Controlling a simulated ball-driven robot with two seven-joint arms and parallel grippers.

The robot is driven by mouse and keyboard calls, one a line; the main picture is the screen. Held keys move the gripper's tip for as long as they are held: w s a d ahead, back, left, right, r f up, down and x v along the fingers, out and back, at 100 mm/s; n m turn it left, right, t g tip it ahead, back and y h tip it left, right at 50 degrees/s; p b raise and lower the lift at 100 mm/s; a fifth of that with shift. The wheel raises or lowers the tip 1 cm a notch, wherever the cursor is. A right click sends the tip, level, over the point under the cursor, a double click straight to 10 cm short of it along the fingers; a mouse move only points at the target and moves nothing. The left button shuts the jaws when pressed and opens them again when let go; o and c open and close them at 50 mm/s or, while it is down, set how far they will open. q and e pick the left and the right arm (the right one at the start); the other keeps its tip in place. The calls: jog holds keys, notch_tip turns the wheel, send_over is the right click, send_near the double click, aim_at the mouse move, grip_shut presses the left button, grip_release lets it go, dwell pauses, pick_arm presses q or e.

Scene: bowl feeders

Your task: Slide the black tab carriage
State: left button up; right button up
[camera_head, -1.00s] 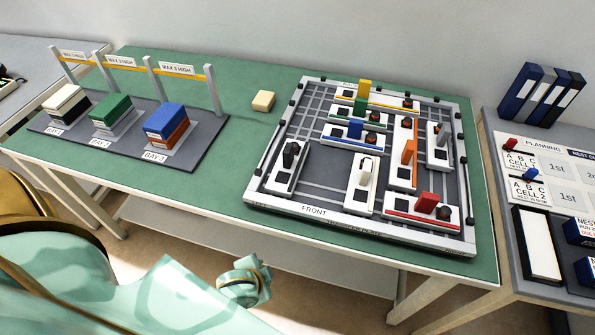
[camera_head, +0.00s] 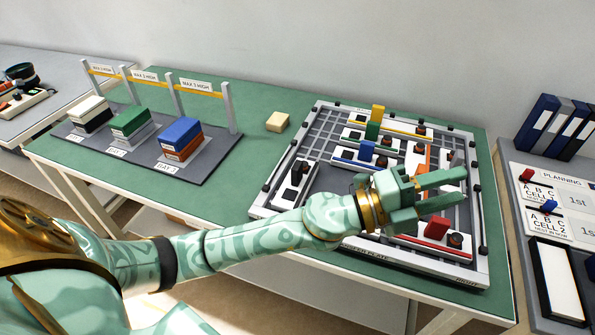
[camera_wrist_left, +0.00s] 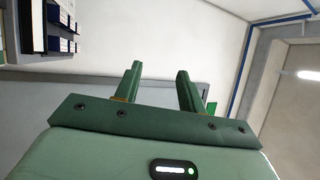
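The black tab carriage (camera_head: 290,194), a white block with an upright black tab, sits at the left side of the framed board (camera_head: 265,208). My left gripper (camera_head: 463,187) is open with nothing between its fingers, above the board's right part. It is well to the right of the black tab carriage and apart from it. In the left wrist view my gripper's two fingers (camera_wrist_left: 157,80) stand apart, with wall and room behind. The arm hides the board's front middle and the white-tab carriage. My right gripper is not in view.
Other carriages with blue (camera_head: 366,150), green (camera_head: 372,131) and red (camera_head: 437,227) tabs sit on the board.

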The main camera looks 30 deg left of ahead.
pick_arm(q)
jog(key=d+f+m+g+h, duration=0.2)
jog(key=d+m+g, duration=0.1)
jog(key=m+g, duration=0.4)
jog(key=n+g+y, duration=0.1)
jog(key=g+y, duration=0.6)
jog(key=y, duration=1.1)
send_over(297, 164)
jog(key=f, duration=0.2)
notch_tip(297, 164, down, 16)
jog(key=b, duration=0.5)
jog(key=shift+s+r, duration=0.1)
jog(key=shift+r, duration=0.1)
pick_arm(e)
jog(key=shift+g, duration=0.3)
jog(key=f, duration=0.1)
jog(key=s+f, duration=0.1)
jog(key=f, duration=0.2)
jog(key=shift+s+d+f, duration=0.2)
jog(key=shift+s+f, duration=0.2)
